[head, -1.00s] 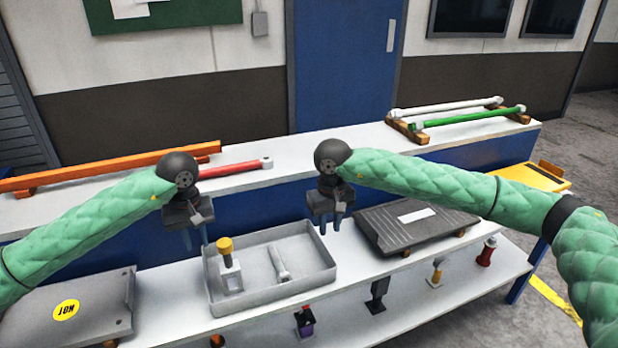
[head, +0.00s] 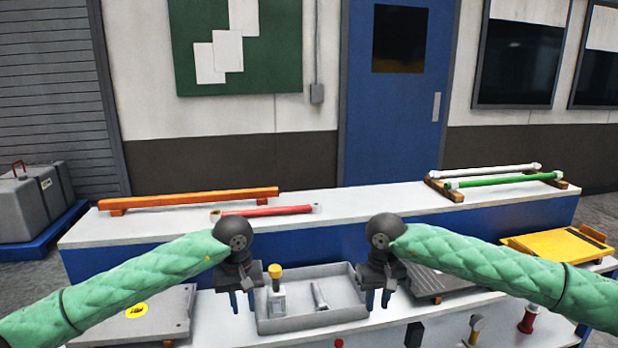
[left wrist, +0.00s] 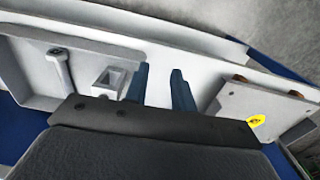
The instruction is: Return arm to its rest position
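My left gripper (head: 243,302) hangs fingers-down at the left end of the grey tray (head: 346,292), in front of the shelf. Its two blue fingers are apart with nothing between them, as the left wrist view (left wrist: 160,84) also shows. My right gripper (head: 377,300) hangs fingers-down at the tray's right end. Its fingers are also apart and empty. Both green-sleeved arms reach in from the sides. In the tray are a yellow-topped grey block (head: 277,298) and a grey rod with a round end (head: 319,295).
A dark grey plate (head: 440,282) lies right of the tray, and a grey plate with a yellow label (head: 168,312) left. On the upper shelf are an orange beam (head: 200,199), a red rod (head: 265,211), and white (head: 490,171) and green (head: 505,180) rods. A yellow case (head: 560,246) is far right.

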